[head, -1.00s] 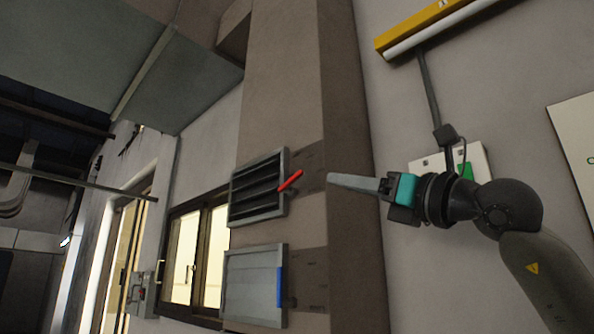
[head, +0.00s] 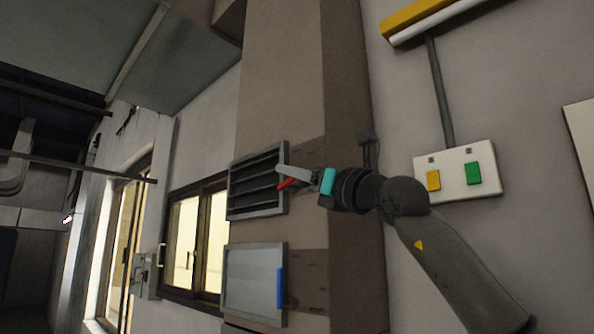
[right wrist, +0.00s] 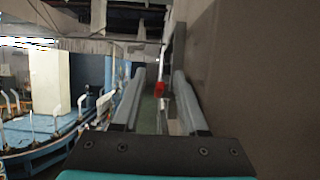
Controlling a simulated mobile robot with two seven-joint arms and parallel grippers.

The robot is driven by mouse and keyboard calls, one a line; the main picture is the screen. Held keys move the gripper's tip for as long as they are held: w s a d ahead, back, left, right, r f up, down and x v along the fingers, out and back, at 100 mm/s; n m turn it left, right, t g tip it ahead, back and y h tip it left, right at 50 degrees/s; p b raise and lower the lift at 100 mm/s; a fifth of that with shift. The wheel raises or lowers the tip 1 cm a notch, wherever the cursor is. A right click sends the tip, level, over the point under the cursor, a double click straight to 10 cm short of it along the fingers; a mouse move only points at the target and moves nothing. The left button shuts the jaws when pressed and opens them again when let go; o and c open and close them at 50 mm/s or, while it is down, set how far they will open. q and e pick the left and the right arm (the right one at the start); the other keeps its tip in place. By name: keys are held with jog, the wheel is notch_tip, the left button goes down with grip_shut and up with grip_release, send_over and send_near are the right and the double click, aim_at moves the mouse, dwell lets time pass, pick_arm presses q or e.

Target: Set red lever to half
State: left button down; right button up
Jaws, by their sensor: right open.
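The red lever (head: 286,183) sticks out at the right edge of the upper louvred vent (head: 255,186) on the brown column in the head view. Its slats look open. My right gripper (head: 282,171) is at the lever, its fingers covering part of it. In the right wrist view the red lever (right wrist: 159,89) shows small between the two open grey fingers, near their tips. Whether a finger touches it, I cannot tell. My left gripper is not in view.
A lower vent (head: 253,284) with closed-looking slats has a blue lever (head: 280,288) at its right side. A white panel (head: 457,173) with a yellow and a green button is on the wall to the right. A window (head: 194,243) lies to the left.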

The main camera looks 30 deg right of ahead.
grip_shut()
dwell(0.6)
